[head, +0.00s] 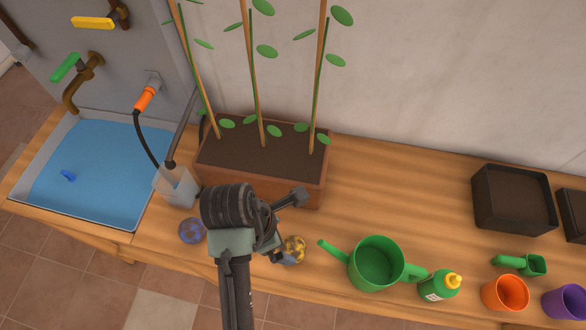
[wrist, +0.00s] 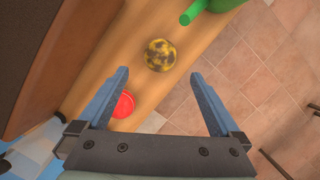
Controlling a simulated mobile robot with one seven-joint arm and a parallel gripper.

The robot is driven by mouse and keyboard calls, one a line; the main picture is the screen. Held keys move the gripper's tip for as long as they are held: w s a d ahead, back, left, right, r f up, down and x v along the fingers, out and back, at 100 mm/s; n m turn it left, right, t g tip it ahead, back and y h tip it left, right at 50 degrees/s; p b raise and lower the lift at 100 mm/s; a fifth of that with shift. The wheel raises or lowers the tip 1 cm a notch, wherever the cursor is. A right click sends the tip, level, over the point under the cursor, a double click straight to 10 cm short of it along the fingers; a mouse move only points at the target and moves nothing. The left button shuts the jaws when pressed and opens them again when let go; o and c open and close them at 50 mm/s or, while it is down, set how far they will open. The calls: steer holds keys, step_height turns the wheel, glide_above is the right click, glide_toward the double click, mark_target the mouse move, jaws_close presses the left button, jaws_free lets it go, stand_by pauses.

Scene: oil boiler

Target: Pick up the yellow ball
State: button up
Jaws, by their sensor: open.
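The yellow ball (head: 294,247), mottled with dark patches, sits on the wooden bench near its front edge, in front of the planter. My gripper (head: 284,256) is beside it, partly overlapping it in the head view. In the wrist view the yellow ball (wrist: 160,55) shows just beyond the two blue fingertips, roughly centred between them. My gripper (wrist: 159,76) is open and nothing is between its fingers. In the head view my arm and wrist hide part of the bench around the ball.
A green watering can (head: 375,264) stands right of the ball. A blue-purple ball (head: 192,230) and a clear container (head: 177,187) are left. A round red thing (wrist: 124,105) lies near the left finger. The planter (head: 262,166) stands behind. The bench's front edge is close.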

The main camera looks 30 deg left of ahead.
mark_target(290, 247)
steer(key=x, duration=0.6)
steer(key=shift+d+f, duration=0.1)
steer(key=shift+f, duration=0.1)
steer(key=shift+p+x, duration=0.4)
steer(key=shift+x, duration=2.3)
steer(key=shift+s, duration=0.2)
steer(key=c, duration=1.5)
